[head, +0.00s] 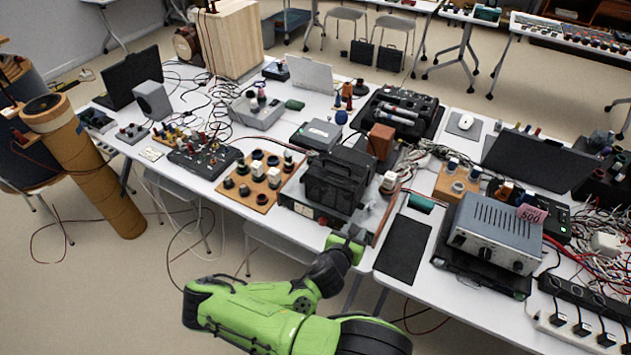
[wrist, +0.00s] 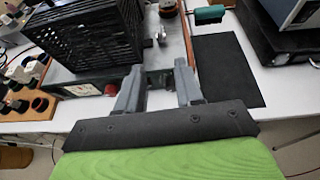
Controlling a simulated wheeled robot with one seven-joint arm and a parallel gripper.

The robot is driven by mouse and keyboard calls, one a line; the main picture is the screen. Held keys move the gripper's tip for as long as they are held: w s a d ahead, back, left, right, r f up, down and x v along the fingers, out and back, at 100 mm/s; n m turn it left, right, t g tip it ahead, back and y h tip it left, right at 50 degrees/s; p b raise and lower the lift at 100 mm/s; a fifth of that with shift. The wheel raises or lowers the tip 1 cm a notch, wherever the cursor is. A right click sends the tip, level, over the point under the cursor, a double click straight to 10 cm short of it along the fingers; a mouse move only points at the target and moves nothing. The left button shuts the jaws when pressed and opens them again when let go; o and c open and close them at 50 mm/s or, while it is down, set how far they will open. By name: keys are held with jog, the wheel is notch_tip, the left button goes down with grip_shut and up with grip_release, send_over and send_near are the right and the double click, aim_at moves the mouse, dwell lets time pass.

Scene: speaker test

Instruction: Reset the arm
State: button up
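My green arm (head: 250,312) reaches up from the bottom of the head view to the front edge of the white tables. My gripper (head: 347,245) is at that edge, just in front of a grey device with a black slatted box (head: 338,182) on it. In the wrist view, the two grey fingers of my gripper (wrist: 158,85) stand apart with nothing held between them. The black slatted box (wrist: 88,40) is beyond the fingers to the left. Whether the fingertips touch the grey device is hard to tell.
A black mat (head: 403,249) lies right of my gripper. A silver amplifier (head: 493,232) stands farther right. A wooden board with round parts (head: 262,187) lies to the left. Cables and devices crowd the white tables. Open floor (head: 90,310) lies in front at left.

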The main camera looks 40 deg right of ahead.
jog(key=a+r+m+g+y, duration=0.4)
jog(key=a+r+m+y, duration=0.4)
jog(key=a+r+m, duration=1.05)
jog(key=s+a+r+m+t+y, duration=0.1)
jog(key=s+a+r+m+y, duration=0.1)
jog(key=s+r, duration=0.3)
jog(key=s+a+r+m+t+y, duration=0.2)
jog(key=s+a+r, duration=0.3)
jog(key=r, duration=0.3)
jog(key=shift+s+a+r+m+t, duration=0.15)
jog(key=shift+s+a+m+t, duration=0.15)
jog(key=shift+s, duration=0.3)
